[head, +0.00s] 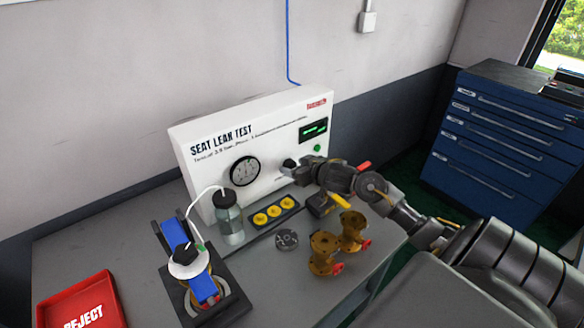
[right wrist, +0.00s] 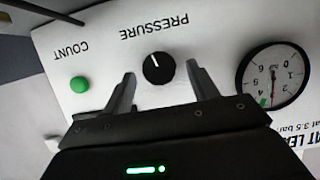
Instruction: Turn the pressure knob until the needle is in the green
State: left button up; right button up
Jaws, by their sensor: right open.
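The black pressure knob (right wrist: 158,68) with a white pointer line sits on the white panel under the upside-down word PRESSURE in the right wrist view. My right gripper (head: 298,170) is at the panel front in the head view. Its open fingers stand on either side of the knob, with gaps showing on both sides. The round gauge (right wrist: 274,78) is right of the knob in the right wrist view, with a small green sector near its lower edge. Its thin needle points down, close beside the green; the exact reading is hard to tell. The gauge (head: 244,171) also shows in the head view. My left gripper is out of view.
A clear bottle (head: 229,222) and a blue clamp fixture (head: 205,287) stand on the bench. Brass valve bodies (head: 323,251) stand below my right arm. A red reject tray (head: 80,302) lies front left. A green button (right wrist: 80,84) is beside the knob.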

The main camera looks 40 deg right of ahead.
jog(key=shift+w+f, duration=0.2)
jog(key=shift+w, duration=0.4)
jog(key=c, duration=1)
jog(key=shift+r+p, duration=0.15)
jog(key=shift+p, duration=0.25)
jog(key=m+y+p, duration=0.1)
jog(key=p, duration=0.2)
jog(key=m+p, duration=0.1)
jog(key=p, duration=0.3)
jog(key=shift+d+r+m+y, duration=0.1)
jog(key=shift+d+m+y, duration=0.1)
jog(key=shift+m+y, duration=0.2)
jog(key=shift+p, duration=0.35)
jog(key=shift+f, duration=0.3)
